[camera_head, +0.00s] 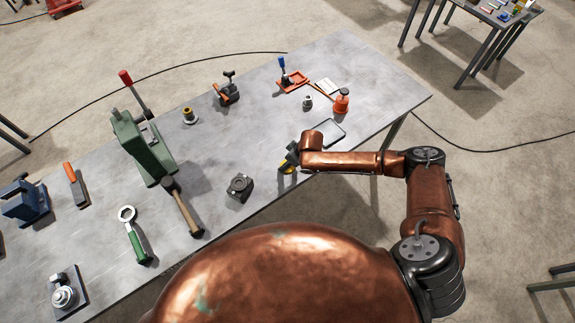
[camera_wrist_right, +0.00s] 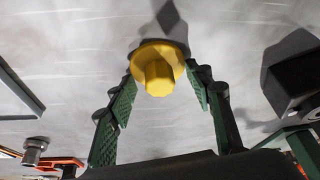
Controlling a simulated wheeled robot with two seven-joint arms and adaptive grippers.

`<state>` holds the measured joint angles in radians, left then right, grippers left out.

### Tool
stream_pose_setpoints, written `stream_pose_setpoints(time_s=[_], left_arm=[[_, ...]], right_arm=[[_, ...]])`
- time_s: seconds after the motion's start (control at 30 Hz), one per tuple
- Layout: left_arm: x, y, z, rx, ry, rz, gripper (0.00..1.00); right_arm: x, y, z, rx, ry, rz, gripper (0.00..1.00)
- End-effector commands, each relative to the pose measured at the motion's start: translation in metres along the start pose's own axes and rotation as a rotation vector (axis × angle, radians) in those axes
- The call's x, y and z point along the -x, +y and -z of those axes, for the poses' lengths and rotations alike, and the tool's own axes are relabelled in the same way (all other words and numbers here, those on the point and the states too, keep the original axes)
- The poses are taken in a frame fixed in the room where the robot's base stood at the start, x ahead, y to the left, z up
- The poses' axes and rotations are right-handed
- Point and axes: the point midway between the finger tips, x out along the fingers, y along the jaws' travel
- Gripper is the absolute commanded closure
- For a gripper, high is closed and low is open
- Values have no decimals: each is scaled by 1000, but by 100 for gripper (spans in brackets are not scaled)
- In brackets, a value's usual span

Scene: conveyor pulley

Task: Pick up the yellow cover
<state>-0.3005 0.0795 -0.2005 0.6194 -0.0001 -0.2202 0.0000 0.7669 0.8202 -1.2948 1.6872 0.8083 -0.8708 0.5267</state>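The yellow cover (camera_head: 286,168) lies on the grey metal table, partly hidden by my right gripper (camera_head: 291,157) and arm in the head view. In the right wrist view, the yellow cover (camera_wrist_right: 159,68) is a round flanged cap with a raised middle. The green-padded fingers of my right gripper (camera_wrist_right: 162,82) are spread apart on either side of it. The fingertips are close to the flange edges; I cannot tell whether they touch. The space between the finger pads nearer the palm is empty. My left gripper is not in view.
A black bearing block (camera_head: 240,187) stands to the left of the cover. A flat grey tray (camera_head: 328,131) lies to the right. A hammer (camera_head: 182,207), green press (camera_head: 145,150), orange tray (camera_head: 291,82) and red-orange oil can (camera_head: 342,101) are also on the table (camera_head: 225,130).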

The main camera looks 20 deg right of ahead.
Motion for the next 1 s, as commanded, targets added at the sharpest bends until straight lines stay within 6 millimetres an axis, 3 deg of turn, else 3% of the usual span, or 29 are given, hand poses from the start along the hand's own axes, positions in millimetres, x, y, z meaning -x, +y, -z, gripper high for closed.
stream_pose_setpoints(time_s=[0.3,0.67,0.87,1.0], left_arm=[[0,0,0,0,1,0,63],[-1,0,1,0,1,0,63],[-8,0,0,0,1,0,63],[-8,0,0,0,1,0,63]], right_arm=[[0,0,0,0,0,0,77],[5,0,2,0,0,-1,77],[30,1,13,1,3,-1,77],[66,-17,5,2,2,1,77]])
